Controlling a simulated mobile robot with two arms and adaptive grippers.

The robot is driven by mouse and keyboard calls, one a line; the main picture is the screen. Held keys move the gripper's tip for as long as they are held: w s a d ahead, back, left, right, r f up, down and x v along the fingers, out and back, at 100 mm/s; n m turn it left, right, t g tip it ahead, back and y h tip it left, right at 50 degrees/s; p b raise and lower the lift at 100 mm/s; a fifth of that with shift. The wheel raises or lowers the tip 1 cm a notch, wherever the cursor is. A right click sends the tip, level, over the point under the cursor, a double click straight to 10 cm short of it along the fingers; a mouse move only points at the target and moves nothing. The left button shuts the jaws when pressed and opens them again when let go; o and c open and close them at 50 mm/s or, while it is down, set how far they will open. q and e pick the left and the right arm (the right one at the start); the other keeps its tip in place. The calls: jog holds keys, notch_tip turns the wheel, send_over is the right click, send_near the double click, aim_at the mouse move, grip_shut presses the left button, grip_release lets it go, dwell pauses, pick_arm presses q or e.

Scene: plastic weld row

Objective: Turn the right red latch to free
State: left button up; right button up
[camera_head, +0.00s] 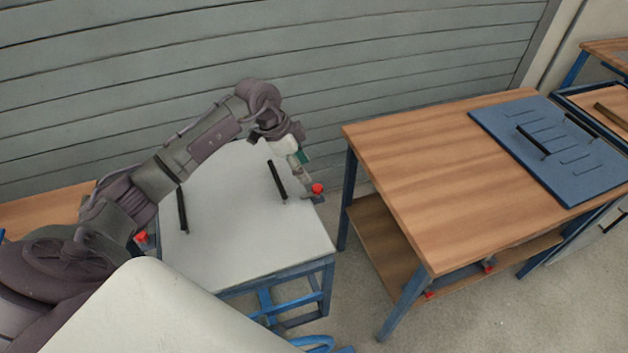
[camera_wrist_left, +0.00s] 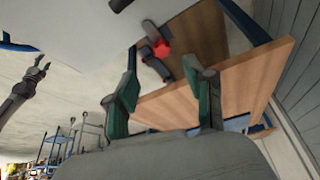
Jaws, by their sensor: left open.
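The right red latch (camera_head: 318,188) has a red knob on a dark bracket at the right edge of the white table (camera_head: 235,245). In the left wrist view the red knob (camera_wrist_left: 162,49) shows just beyond and between my fingertips. My left gripper (camera_head: 306,177) is open and empty, close above and beside the latch; I cannot tell whether it touches. Its two green-backed fingers (camera_wrist_left: 160,72) are spread apart in the wrist view. Another red latch (camera_head: 141,238) shows at the table's left side, partly behind my left arm. A dark arm end, seemingly my right gripper (camera_wrist_left: 40,68), is small at the wrist view's left.
Two black bars, one left (camera_head: 182,211) and one right (camera_head: 277,180), stand on the white table. A wooden workbench (camera_head: 400,160) with a blue board (camera_head: 570,185) stands to the right across a narrow gap. A grey slatted wall (camera_head: 380,60) is behind.

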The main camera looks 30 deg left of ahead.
aim_at(316, 187)
pick_arm(q)
jog(key=x, duration=0.6)
jog(key=shift+w+f, duration=0.2)
jog(key=shift+w+d+f+p, duration=0.1)
jog(key=shift+d+f+p, duration=0.15)
jog(key=shift+f, duration=0.4)
jog(key=c, duration=0.9)
grip_shut()
pick_arm(e)
jog(key=shift+w+a+r, duration=0.25)
jog(key=shift+w+r, duration=0.2)
jog(key=shift+w, duration=0.25)
